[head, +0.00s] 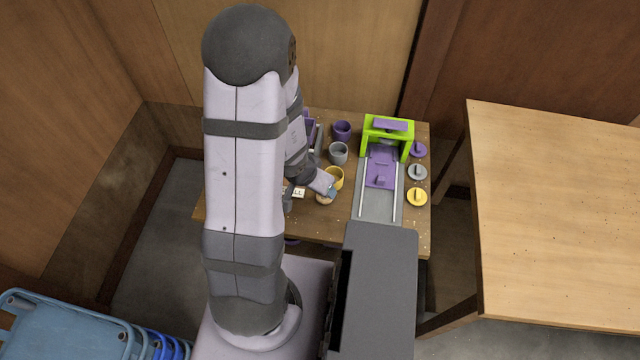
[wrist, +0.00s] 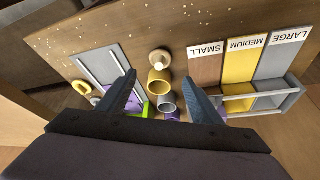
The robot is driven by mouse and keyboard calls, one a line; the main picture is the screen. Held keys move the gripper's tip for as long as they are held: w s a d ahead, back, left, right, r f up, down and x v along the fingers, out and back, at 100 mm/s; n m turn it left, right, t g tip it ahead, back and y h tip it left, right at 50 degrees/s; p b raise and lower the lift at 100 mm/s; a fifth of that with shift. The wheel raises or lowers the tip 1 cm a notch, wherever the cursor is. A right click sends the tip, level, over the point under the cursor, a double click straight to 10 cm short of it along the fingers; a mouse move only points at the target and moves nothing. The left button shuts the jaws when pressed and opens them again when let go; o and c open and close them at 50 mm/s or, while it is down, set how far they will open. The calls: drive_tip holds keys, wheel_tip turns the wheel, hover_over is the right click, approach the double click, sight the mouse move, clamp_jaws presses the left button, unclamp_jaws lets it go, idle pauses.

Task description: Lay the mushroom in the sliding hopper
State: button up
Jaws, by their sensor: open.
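The mushroom (wrist: 160,62) is pale and round-capped, standing on the wooden table in the wrist view. In the head view the mushroom (head: 323,199) shows partly below my gripper (head: 328,188). My gripper (wrist: 159,78) is open, with its two dark fingers on either side and the mushroom just beyond the fingertips; I cannot tell whether they touch it. The sliding hopper (head: 380,168) appears to be the purple carriage on two rails, right of my gripper, in front of the green frame (head: 368,134). In the wrist view the hopper (wrist: 122,98) is partly hidden by the left finger.
Purple, grey and yellow lids (head: 417,196) lie right of the rails. A rack labelled SMALL, MEDIUM and LARGE (wrist: 255,55) stands right in the wrist view.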

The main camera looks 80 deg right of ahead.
drive_tip(key=shift+w+a+r, duration=0.1)
drive_tip(key=shift+a+r, duration=0.15)
drive_tip(key=shift+r, duration=0.35)
